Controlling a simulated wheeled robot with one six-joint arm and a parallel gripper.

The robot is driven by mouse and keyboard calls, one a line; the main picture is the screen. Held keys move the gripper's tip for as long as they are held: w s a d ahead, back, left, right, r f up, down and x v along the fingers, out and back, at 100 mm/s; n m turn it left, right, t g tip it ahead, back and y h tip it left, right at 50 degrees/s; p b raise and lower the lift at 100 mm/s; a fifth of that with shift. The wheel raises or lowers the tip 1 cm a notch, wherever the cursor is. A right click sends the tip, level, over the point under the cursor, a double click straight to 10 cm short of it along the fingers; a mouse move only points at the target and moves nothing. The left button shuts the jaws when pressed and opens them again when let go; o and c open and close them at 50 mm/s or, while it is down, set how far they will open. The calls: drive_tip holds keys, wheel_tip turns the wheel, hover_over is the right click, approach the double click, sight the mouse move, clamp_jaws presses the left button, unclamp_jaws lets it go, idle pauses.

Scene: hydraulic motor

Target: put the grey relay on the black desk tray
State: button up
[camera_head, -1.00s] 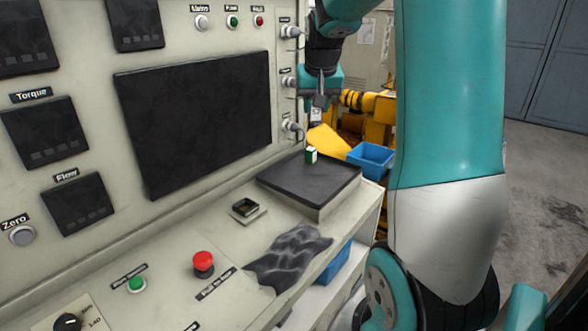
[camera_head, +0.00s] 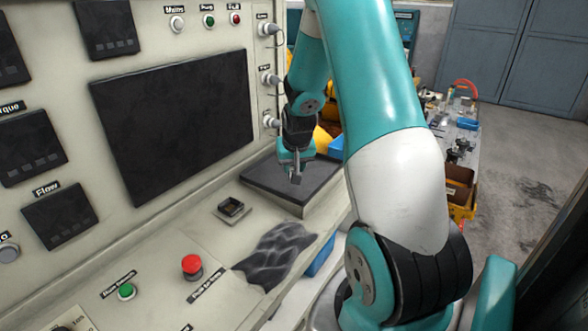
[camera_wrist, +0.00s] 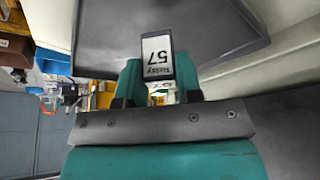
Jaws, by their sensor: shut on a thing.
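The grey relay (camera_wrist: 174,65) is in my gripper in the wrist view, with dark edges and a white label reading "Relay 57". In the head view the relay (camera_head: 295,179) is a small grey piece below my gripper (camera_head: 296,172). My gripper (camera_wrist: 158,85) is shut on it, with a teal finger on each side. The black desk tray (camera_head: 262,180) lies on the bench's far right end, directly below my gripper. It also shows behind the relay in the wrist view (camera_wrist: 215,28). I cannot tell whether the relay touches the tray.
A small dark part in a square holder (camera_head: 231,208) sits left of the tray. A crumpled dark cloth (camera_head: 275,255) and a red button (camera_head: 192,266) are nearer. The console's upright panel (camera_head: 218,190) stands behind. A blue bin (camera_head: 320,258) is below the bench edge.

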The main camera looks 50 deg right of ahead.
drive_tip(key=shift+f, duration=1.1)
drive_tip(key=shift+f, duration=0.15)
drive_tip(key=o, duration=0.9)
drive_tip(key=shift+o, duration=0.2)
